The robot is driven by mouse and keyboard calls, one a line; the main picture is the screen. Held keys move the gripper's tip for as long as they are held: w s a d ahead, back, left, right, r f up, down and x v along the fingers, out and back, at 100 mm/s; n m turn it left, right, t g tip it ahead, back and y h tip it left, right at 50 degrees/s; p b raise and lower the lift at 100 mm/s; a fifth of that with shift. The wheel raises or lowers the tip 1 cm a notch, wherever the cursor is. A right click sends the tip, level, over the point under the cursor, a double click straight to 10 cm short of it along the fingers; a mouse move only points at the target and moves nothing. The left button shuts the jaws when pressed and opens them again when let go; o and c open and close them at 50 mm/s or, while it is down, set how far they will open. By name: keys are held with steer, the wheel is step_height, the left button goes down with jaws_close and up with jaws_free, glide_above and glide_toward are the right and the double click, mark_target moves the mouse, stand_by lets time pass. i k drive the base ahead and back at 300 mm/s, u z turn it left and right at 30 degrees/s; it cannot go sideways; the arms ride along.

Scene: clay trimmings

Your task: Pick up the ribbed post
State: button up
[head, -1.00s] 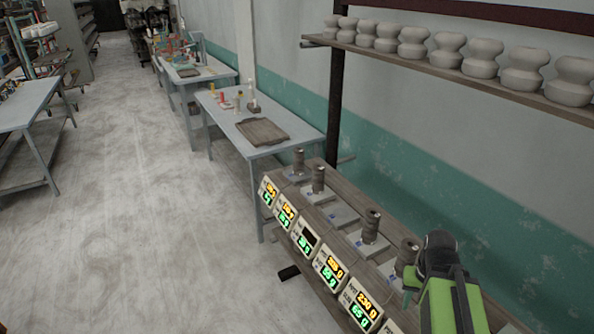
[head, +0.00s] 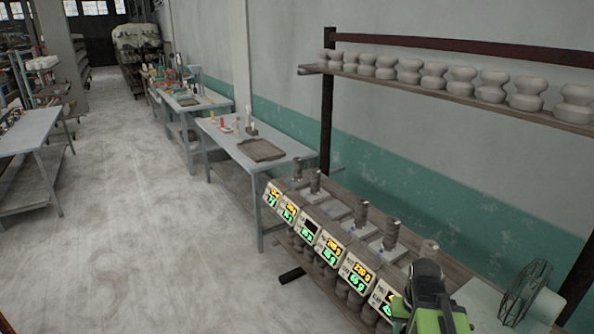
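Several dark, ribbed upright posts stand in a row on weighing scales along a wooden bench. One ribbed post (head: 362,215) is near the middle of the row, another ribbed post (head: 391,235) is nearer, and a ribbed post (head: 315,182) is farther back. I cannot tell which one the task means. My gripper (head: 412,293), black and green, is at the bottom right over the near end of the row. Its fingertips are not clear, so its opening and any hold do not show.
Lit scale displays (head: 331,247) line the bench front. A caged fan (head: 526,290) stands at the right. A wall shelf (head: 450,92) carries several pale pots. A grey table (head: 225,140) with a tray (head: 261,150) stands beyond. The floor (head: 150,240) at left is clear.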

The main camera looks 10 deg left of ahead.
mark_target(298, 166)
steer(key=u, duration=0.65)
steer(key=i, duration=1.8)
steer(key=u, duration=0.8)
steer(key=i, duration=2.1)
steer(key=u, duration=0.05)
